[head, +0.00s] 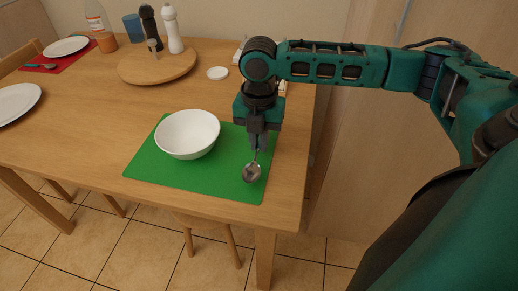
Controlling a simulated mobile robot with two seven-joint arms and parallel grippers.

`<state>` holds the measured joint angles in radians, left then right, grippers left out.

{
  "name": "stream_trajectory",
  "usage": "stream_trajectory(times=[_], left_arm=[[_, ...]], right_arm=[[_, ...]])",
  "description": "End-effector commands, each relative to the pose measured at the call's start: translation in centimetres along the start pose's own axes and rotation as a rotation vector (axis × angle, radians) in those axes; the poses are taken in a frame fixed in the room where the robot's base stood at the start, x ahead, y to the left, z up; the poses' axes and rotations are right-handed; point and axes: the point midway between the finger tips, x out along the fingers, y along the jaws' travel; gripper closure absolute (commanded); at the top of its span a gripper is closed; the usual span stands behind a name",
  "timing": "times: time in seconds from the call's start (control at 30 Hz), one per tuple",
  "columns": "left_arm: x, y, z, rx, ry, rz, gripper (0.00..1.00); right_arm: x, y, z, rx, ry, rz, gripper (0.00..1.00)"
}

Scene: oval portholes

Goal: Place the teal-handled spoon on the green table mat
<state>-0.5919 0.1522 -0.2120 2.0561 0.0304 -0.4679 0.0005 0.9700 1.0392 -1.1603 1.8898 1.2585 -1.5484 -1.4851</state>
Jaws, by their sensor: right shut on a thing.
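The green table mat (150,172) lies near the front right corner of the wooden table, with a white bowl (188,134) on its left and middle part. My right gripper (258,146) points down over the right side of the mat and is shut on a spoon. The spoon's metal bowl (251,173) shows below the fingers, over the mat's front right part. Its handle is mostly hidden by the gripper, so its colour does not show. I cannot tell whether the spoon touches the mat. My left gripper is not in view.
A round wooden board (130,68) holds a dark mill (150,25) and a white mill (172,30). A red mat (72,61) with a plate and cutlery is at the far left. The table's front left is bare.

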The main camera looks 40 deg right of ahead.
Motion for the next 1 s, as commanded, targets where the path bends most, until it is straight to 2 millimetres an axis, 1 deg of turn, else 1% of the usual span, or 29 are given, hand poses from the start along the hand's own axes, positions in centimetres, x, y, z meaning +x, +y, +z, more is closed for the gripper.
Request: stream_trajectory(times=[0.03, 0.1, 0.17, 0.57, 0.6, 0.8, 0.83, 1.0], left_arm=[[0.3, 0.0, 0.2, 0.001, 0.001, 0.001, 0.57], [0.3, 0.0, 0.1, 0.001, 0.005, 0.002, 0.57], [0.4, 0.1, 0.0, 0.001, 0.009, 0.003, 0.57], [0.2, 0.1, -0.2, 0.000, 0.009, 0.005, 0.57], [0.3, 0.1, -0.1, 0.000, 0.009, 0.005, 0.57], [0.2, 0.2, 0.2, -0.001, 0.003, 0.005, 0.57], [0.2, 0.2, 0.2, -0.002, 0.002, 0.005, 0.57], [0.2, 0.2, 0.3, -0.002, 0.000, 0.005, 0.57]], right_arm=[[1.3, 0.0, 0.0, 0.000, 0.001, -0.002, 1.00], [2.2, 0.0, -0.1, 0.000, 0.002, -0.002, 1.00], [2.6, 0.0, 0.0, 0.000, 0.001, -0.001, 1.00], [3.0, 0.0, 0.0, 0.000, 0.001, 0.000, 1.00], [3.0, 0.0, 0.0, 0.000, 0.000, 0.000, 0.85], [3.0, 0.0, 0.0, 0.000, 0.000, 0.000, 0.65], [3.0, 0.0, 0.0, 0.000, 0.000, 0.000, 0.63], [2.9, 0.0, 0.0, 0.000, 0.000, 0.000, 0.63]])
